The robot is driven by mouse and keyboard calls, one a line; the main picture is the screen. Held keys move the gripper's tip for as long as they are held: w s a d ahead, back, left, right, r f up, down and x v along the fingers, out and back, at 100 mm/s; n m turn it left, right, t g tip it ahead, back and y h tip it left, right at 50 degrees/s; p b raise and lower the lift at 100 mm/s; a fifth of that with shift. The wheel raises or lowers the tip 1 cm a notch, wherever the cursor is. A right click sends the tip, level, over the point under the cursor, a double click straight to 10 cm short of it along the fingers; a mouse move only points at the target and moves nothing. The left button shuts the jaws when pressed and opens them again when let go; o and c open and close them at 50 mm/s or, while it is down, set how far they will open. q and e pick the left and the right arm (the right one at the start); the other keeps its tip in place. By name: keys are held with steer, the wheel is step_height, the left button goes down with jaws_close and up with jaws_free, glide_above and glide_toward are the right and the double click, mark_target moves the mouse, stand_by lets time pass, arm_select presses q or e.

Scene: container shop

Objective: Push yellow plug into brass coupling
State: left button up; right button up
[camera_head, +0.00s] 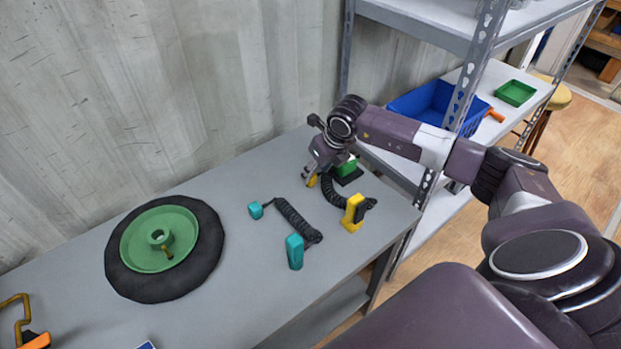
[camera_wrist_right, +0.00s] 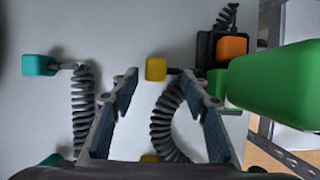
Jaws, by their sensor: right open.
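The yellow plug (camera_head: 312,181) lies on the grey workbench, on the end of a black coiled hose (camera_head: 332,193); the hose's other end meets a yellow block (camera_head: 352,212). My right gripper (camera_head: 308,174) is at the plug, pointing down. In the right wrist view the fingers (camera_wrist_right: 159,76) are apart, with the yellow plug (camera_wrist_right: 155,69) visible between their tips; contact cannot be told. A small brass-coloured stub (camera_head: 168,252) stands on the green wheel hub; I cannot tell whether it is the brass coupling. My left gripper is out of view.
A teal plug (camera_head: 255,210) on a coiled hose and a teal block (camera_head: 294,252) lie left of the gripper. The black tyre (camera_head: 120,278) covers the bench's left part. A metal shelf (camera_head: 480,70) stands at right.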

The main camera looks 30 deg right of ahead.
steer(key=x, duration=0.1)
steer(key=p+x, duration=0.1)
steer(key=x, duration=0.1)
steer(key=shift+w+a+f, duration=0.15)
steer(key=shift+w+a, duration=0.1)
steer(key=shift+a, duration=0.15)
steer(key=shift+w+f, duration=0.15)
steer(key=shift+f, duration=0.25)
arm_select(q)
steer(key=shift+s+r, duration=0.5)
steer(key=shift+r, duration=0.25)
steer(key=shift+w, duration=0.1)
arm_select(e)
steer(key=shift+c, duration=0.3)
jaws_close()
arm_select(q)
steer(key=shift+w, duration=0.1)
arm_select(e)
steer(key=shift+r, duration=0.1)
arm_select(q)
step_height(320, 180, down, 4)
steer(key=b, duration=0.3)
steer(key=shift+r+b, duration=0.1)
steer(key=shift+b, duration=0.25)
arm_select(e)
step_height(320, 180, up, 20)
